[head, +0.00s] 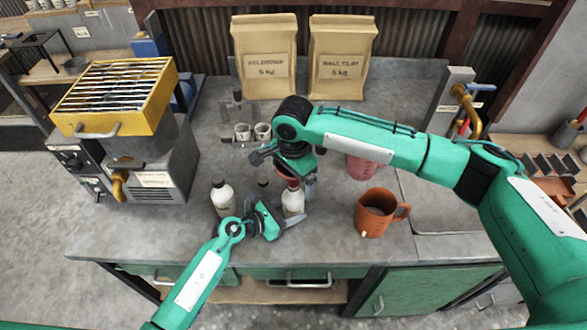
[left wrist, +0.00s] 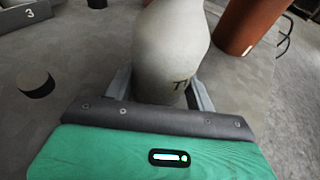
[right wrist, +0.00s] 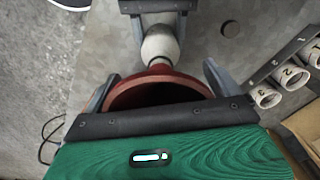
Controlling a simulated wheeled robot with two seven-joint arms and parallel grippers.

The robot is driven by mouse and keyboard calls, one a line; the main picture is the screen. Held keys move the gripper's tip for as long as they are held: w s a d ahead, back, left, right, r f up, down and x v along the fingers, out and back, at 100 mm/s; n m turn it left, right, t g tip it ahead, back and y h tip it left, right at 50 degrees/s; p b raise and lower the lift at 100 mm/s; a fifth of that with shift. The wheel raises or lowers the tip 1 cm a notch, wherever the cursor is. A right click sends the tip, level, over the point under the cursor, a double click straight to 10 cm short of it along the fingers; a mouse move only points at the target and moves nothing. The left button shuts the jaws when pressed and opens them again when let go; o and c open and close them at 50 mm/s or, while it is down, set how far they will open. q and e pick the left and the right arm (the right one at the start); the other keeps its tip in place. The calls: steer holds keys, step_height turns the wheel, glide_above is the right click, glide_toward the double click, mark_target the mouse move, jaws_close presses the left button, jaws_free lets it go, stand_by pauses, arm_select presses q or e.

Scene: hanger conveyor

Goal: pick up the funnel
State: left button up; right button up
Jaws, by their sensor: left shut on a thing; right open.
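The red funnel (right wrist: 162,90) shows in the right wrist view, wide rim toward my gripper, its narrow end at the mouth of a white bottle (right wrist: 160,43). Whether it rests in the mouth is hard to tell. In the head view the funnel (head: 286,175) is mostly hidden under my right gripper (head: 289,180). My right gripper is open, with a finger on each side of the funnel. My left gripper (head: 281,222) is shut on the white bottle (head: 293,203), which stands upright on the table; it fills the left wrist view's middle (left wrist: 170,50).
A second white bottle (head: 222,198) stands left. An orange-brown jug (head: 376,214) and a pink cup (head: 361,168) stand right. Small numbered cups (head: 262,131) are behind. Two paper bags (head: 265,58) stand at the back. A yellow-topped machine (head: 115,97) is at left.

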steer(key=c, duration=0.9)
steer(key=shift+c, duration=0.2)
step_height(320, 180, up, 10)
steer(key=shift+f, duration=0.1)
arm_select(q)
steer(key=o, duration=0.9)
steer(key=shift+c, duration=0.2)
steer(key=v, duration=1.2)
